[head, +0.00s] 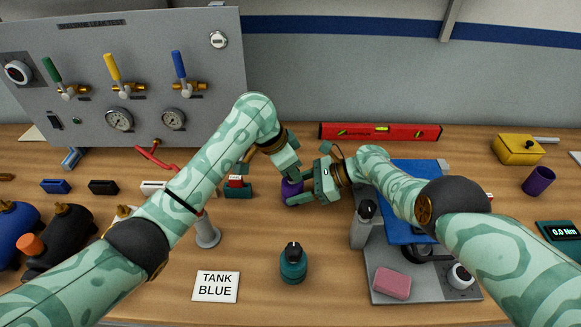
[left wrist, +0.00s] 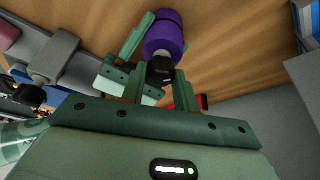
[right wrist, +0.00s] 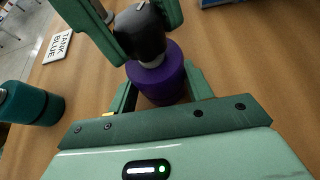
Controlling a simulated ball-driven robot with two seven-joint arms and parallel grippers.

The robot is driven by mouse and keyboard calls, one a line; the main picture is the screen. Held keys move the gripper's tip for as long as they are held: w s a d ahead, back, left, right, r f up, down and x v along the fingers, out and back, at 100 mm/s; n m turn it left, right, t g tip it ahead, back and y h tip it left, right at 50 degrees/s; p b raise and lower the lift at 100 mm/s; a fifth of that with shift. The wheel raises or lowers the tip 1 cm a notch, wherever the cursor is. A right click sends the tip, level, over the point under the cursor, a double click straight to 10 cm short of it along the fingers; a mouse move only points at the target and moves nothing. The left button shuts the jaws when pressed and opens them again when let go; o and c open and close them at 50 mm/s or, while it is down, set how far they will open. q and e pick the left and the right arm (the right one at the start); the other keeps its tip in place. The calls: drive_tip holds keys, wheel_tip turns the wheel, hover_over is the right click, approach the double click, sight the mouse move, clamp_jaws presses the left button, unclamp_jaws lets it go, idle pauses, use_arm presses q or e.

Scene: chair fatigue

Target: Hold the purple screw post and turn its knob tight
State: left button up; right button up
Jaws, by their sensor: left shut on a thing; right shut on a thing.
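The purple screw post (head: 291,189) stands upright on the bench in the middle of the head view, partly covered by my grippers. It shows large in the right wrist view (right wrist: 160,82) and in the left wrist view (left wrist: 164,36). Its black knob (right wrist: 140,32) sits on top, on a short pale neck; it also shows in the left wrist view (left wrist: 160,70). My right gripper (head: 300,195) is shut on the purple body from the right side. My left gripper (head: 290,172) reaches down from above, its fingers shut on either side of the knob.
A teal screw post (head: 293,265) stands in front, near a "TANK BLUE" card (head: 216,286). A grey fixture plate (head: 385,290) with a pink block (head: 392,283) lies to the right. A red level (head: 380,132) lies behind. A valve panel (head: 120,75) stands at back left.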

use_arm(q)
drive_tip(key=m+g, duration=0.1)
drive_tip(key=m, duration=0.1)
drive_tip(key=m+g, duration=0.1)
drive_tip(key=m, duration=0.2)
drive_tip(key=shift+w+a+h, duration=0.1)
drive_tip(key=shift+w+h, duration=0.1)
drive_tip(key=shift+h, duration=0.1)
drive_tip(key=m+g, duration=0.1)
drive_tip(key=m, duration=0.4)
drive_tip(key=shift+w+g, duration=0.2)
drive_tip(key=shift+g, duration=0.2)
drive_tip(key=shift+m, duration=0.4)
drive_tip(key=o, duration=1)
drive_tip(key=shift+s, duration=0.1)
drive_tip(key=v, duration=1.2)
